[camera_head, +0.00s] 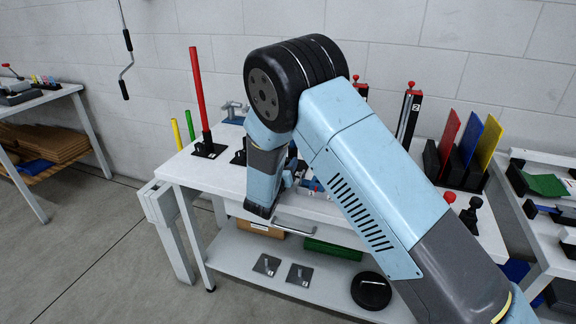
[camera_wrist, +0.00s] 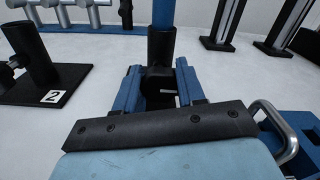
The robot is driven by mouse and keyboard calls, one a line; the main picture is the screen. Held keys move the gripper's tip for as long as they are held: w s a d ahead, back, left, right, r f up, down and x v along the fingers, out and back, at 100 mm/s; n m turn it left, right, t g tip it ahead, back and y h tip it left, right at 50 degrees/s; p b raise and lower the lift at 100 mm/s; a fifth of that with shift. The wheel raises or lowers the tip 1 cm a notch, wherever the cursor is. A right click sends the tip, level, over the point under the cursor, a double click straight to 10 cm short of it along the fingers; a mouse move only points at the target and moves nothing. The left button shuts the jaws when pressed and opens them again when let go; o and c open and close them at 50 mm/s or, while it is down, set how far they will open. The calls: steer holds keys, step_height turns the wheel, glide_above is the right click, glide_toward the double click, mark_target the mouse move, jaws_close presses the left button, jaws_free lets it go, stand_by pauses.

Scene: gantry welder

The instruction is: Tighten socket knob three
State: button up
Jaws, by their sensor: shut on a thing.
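In the wrist view, a black upright socket (camera_wrist: 162,48) holds a blue rod (camera_wrist: 163,12) that runs out of the top of the picture. A dark knob (camera_wrist: 158,84) is low on its near side. My gripper (camera_wrist: 158,90) has its two blue fingers closed around this knob, which is partly hidden between them. No number shows on this socket. To the left, a socket (camera_wrist: 36,55) on a black plate marked 2 stands apart from my fingers. In the head view, my arm hides the gripped socket and most of my gripper.
A red rod (camera_head: 196,88) stands in a socket at the white table's (camera_head: 215,178) left end. Red, blue (camera_head: 489,140) and yellow panels stand in a rack at the right. A metal handle (camera_wrist: 283,135) is close to my gripper's right side. Grey fittings (camera_wrist: 88,14) stand behind.

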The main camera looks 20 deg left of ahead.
steer(key=m, duration=0.5)
steer(key=shift+r+m, duration=0.15)
steer(key=shift+m, duration=0.15)
steer(key=shift+d+m, duration=0.1)
steer(key=shift+m, duration=1.9)
steer(key=o, duration=1.1)
steer(key=shift+c, duration=0.2)
steer(key=shift+s, duration=0.1)
steer(key=s, duration=0.9)
steer(key=s+a, duration=0.1)
steer(key=s, duration=0.3)
steer(key=shift+s, duration=0.3)
